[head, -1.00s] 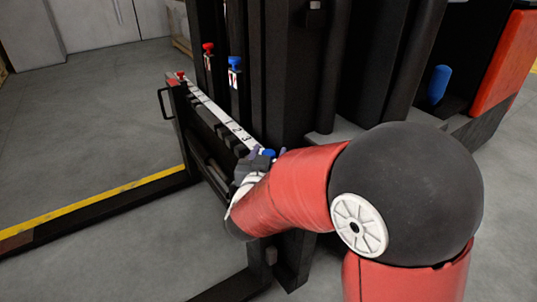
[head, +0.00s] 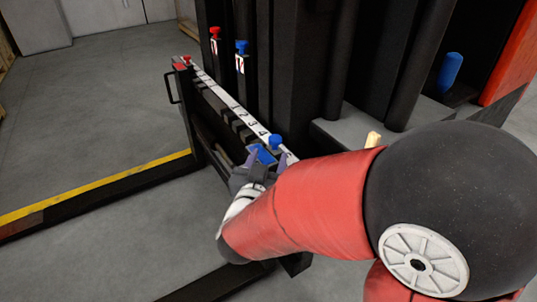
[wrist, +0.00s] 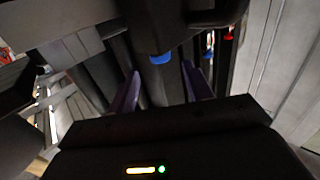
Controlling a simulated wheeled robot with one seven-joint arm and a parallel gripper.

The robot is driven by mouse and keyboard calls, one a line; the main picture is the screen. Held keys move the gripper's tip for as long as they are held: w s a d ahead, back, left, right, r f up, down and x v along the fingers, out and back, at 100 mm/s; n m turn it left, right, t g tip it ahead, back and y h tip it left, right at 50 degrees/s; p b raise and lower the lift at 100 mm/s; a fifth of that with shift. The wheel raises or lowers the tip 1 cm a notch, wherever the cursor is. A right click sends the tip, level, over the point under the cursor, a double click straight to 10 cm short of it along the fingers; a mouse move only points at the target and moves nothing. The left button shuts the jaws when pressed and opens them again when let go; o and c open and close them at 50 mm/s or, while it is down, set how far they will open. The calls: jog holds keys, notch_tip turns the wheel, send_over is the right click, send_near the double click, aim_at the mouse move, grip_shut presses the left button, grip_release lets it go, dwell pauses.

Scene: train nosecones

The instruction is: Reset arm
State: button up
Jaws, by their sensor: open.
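My gripper (head: 264,164) is open at the near end of the numbered white strip (head: 236,106). Its two purple fingers show apart in the wrist view (wrist: 161,70). A blue knob (head: 276,142) stands upright on the rail just beyond the fingers. A blue piece (wrist: 160,58) also shows ahead, between the fingertips, in the wrist view. I cannot tell whether the fingers touch anything. My red arm hides the near end of the rail.
A red knob (head: 187,60) sits at the rail's far end. Another red knob (head: 215,32) and a blue knob (head: 241,47) are on the black mast behind. A blue cylinder (head: 452,68) stands at the right. Grey floor (head: 90,110) is clear at the left.

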jog(key=shift+w+r+y, duration=0.25)
jog(key=shift+r+y, duration=0.05)
jog(key=shift+r, duration=0.1)
jog(key=r+y+p, duration=0.1)
jog(key=r+n+g+y+p, duration=0.1)
jog(key=r, duration=0.1)
jog(key=w+d+r+y+p, duration=0.1)
jog(key=y, duration=0.1)
jog(key=shift+r+g, duration=0.3)
jog(key=shift+g, duration=0.1)
jog(key=s+d+r+n+g+h+p, duration=0.1)
jog(key=s+d+r+g+p, duration=0.2)
jog(key=s+d+g, duration=0.7)
jog(key=s+d+p, duration=0.2)
jog(key=s+d, duration=0.4)
jog(key=s, duration=0.4)
jog(key=shift+s+d+r, duration=0.15)
jog(key=shift+d, duration=0.15)
